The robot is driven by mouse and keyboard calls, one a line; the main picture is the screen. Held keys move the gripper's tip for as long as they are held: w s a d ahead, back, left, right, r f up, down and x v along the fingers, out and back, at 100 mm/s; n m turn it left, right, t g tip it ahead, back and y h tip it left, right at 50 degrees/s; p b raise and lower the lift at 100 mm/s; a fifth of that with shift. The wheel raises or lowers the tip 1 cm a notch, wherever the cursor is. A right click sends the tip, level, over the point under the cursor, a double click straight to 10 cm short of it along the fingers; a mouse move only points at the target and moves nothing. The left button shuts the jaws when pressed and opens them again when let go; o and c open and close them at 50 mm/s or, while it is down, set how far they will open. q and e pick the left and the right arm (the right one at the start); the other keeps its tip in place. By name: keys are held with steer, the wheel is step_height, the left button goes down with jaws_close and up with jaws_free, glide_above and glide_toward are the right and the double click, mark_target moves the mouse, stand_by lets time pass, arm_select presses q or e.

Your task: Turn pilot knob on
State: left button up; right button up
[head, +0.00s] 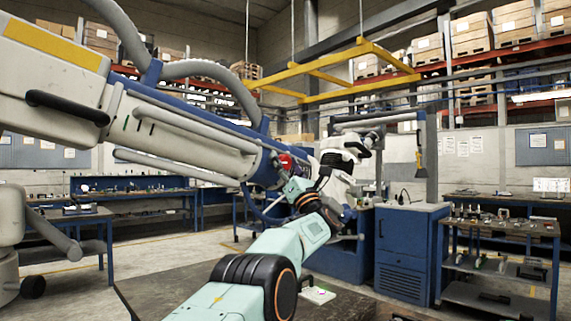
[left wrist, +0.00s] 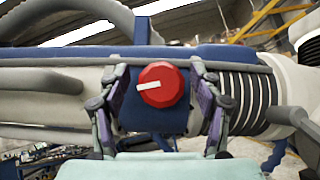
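The pilot knob (left wrist: 162,85) is a red, many-sided knob with a white pointer bar. It sits on a blue section of the microscope arm (head: 180,115). In the left wrist view the white bar points left, tilted slightly down. My left gripper (left wrist: 160,92) is open, with one finger on each side of the knob and a visible gap on both sides. In the head view the knob shows as a small red patch (head: 286,163), with my left gripper (head: 292,185) in front of it and partly hiding it. My right gripper is not in view.
The thick white and blue microscope arm with grey hoses fills the upper left. A blue cabinet (head: 408,250) and a metal shelf cart (head: 500,262) stand at the right. A workbench (head: 75,222) stands at the left. Some floor between them is open.

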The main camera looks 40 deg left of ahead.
arm_select(q)
steer(key=shift+f, duration=0.15)
steer(key=shift+d+f, duration=0.5)
steer(key=v, duration=1)
steer(key=shift+s+d, duration=0.2)
steer(key=shift+f, duration=0.1)
